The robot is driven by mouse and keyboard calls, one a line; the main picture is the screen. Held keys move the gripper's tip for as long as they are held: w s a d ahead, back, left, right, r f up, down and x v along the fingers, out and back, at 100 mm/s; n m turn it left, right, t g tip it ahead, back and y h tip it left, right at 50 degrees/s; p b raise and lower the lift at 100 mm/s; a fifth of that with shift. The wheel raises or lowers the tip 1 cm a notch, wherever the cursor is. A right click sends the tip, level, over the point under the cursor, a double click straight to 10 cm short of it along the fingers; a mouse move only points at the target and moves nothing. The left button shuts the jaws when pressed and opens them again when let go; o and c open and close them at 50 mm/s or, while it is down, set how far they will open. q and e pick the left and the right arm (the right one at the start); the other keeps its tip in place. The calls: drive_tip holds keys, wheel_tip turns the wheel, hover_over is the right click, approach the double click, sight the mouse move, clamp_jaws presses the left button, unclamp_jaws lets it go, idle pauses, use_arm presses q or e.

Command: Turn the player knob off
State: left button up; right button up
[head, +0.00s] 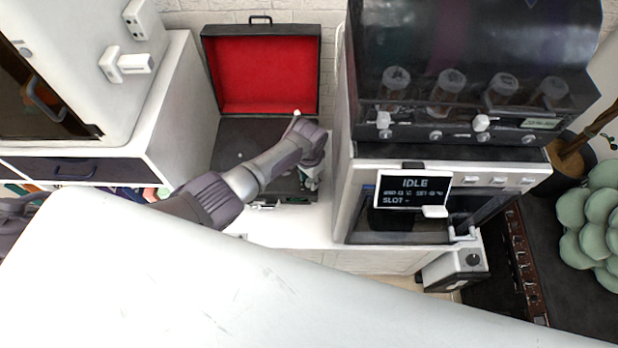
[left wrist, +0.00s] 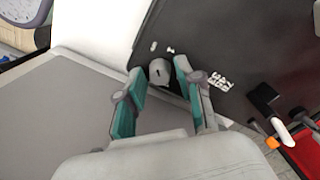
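The player (head: 235,150) is a dark case on a white counter, its red-lined lid (head: 265,75) standing open behind it. My left arm reaches across it, and my left gripper (head: 311,182) is at the front right of the player. In the left wrist view, the player's dark top (left wrist: 225,45) fills the upper right. A pale round knob (left wrist: 159,72) with a dark mark sits near its corner. My left gripper (left wrist: 159,68) is open, with its teal-padded fingers on either side of the knob and gaps visible. The knob is hidden in the head view. My right gripper is not in view.
A large machine with an "IDLE" screen (head: 412,190) stands close to the right of the player. A white cabinet (head: 180,110) stands to the left. In the left wrist view, a tonearm-like part (left wrist: 266,100) and small white markings (left wrist: 220,80) lie right of the fingers.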

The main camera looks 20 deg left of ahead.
sight(309, 180)
use_arm(q)
drive_tip(key=shift+o, duration=0.5)
wheel_tip(309, 180, up, 12)
idle(0.3)
idle(0.4)
